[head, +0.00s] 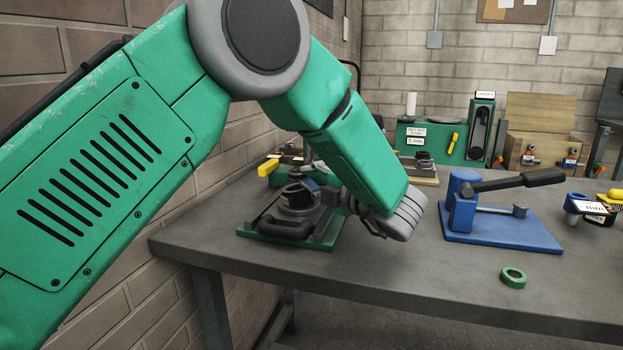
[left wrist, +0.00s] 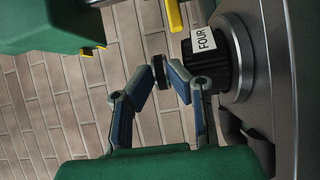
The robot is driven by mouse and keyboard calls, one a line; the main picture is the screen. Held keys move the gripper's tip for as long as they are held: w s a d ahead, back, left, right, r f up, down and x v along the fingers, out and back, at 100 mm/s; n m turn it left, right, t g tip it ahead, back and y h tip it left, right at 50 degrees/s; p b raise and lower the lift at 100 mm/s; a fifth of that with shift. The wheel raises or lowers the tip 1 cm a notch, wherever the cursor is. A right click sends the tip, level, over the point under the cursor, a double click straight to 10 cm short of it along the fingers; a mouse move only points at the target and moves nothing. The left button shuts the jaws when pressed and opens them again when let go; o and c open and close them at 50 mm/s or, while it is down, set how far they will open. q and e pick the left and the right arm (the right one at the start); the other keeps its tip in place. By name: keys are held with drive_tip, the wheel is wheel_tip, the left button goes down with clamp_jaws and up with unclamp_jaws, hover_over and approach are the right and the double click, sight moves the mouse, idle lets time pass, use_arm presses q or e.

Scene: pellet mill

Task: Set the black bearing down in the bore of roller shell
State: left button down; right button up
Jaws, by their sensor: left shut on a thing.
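My left gripper (left wrist: 162,78) is shut on the black bearing (left wrist: 158,72), a dark disc seen nearly edge-on between its fingertips. In the head view my left gripper (head: 340,199) points left, close beside the dark round part on a green base. That part looks like the roller shell (head: 296,196); its bore does not show clearly. In the left wrist view a grey stepped round body (left wrist: 240,85), likely the same part, stands right of the fingers, with the bearing apart from it. The bearing cannot be made out in the head view. My right gripper is not in view.
A yellow-handled item (head: 268,167) is behind the green base (head: 265,240). A blue lever press (head: 500,230) and a green ring (head: 513,277) stand to the right. The front middle of the table (head: 400,275) is clear.

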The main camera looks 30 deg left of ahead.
use_arm(q)
drive_tip(key=shift+f, duration=0.1)
idle(0.3)
drive_tip(key=shift+f+b, duration=0.2)
drive_tip(key=shift+b, duration=0.1)
drive_tip(key=shift+s+r, duration=0.1)
drive_tip(key=shift+r, duration=0.1)
idle(0.5)
idle(1.0)
drive_tip(key=shift+r, duration=0.15)
idle(0.7)
